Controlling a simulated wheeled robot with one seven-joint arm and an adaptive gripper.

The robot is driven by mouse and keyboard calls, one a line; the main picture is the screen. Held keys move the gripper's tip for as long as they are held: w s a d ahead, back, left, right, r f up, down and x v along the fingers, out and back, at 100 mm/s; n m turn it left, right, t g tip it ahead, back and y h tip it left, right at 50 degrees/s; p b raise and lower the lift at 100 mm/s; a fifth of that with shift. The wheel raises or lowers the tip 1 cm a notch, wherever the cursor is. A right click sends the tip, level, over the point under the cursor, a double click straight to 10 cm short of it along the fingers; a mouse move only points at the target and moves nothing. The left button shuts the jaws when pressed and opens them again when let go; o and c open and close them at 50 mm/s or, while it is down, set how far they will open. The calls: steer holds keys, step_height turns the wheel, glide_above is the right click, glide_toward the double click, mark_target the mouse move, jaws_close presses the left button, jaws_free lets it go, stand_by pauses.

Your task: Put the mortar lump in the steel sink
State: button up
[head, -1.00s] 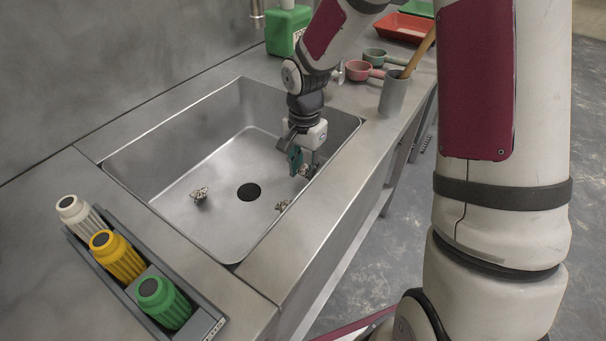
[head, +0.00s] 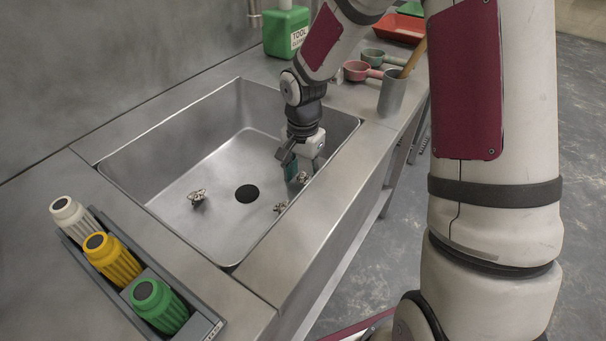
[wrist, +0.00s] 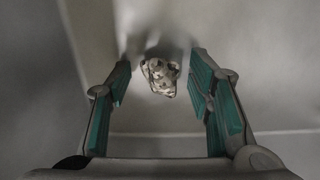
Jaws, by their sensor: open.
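The steel sink (head: 215,165) is set in the counter. My gripper (head: 294,172) is down inside it near the right wall, its green-padded fingers apart. In the wrist view a grey-brown mortar lump (wrist: 160,76) lies beyond and between the open fingertips of my gripper (wrist: 160,85), with clear space on both sides. In the head view this lump (head: 303,177) shows beside the fingers, partly hidden. Two more lumps lie on the sink floor, one left of the drain (head: 197,197) and one near the front right wall (head: 281,207).
A dark round drain (head: 247,194) is in the sink floor. A grey rack with white (head: 75,218), yellow (head: 112,258) and green (head: 158,305) bottles stands at left.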

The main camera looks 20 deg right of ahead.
mark_target(303, 176)
step_height(303, 176, up, 12)
steer(key=p, duration=0.3)
steer(key=s+d+r+n+h, duration=0.1)
steer(key=s+r+n, duration=0.4)
steer(key=s+r, duration=0.95)
steer(key=s+f+n+t+y, duration=0.1)
steer(key=s+n, duration=0.4)
steer(key=s, duration=1.2)
steer(key=shift+s+a+n, duration=0.3)
steer(key=shift+s+a, duration=0.05)
steer(key=shift+s, duration=0.05)
steer(key=shift+f, duration=0.1)
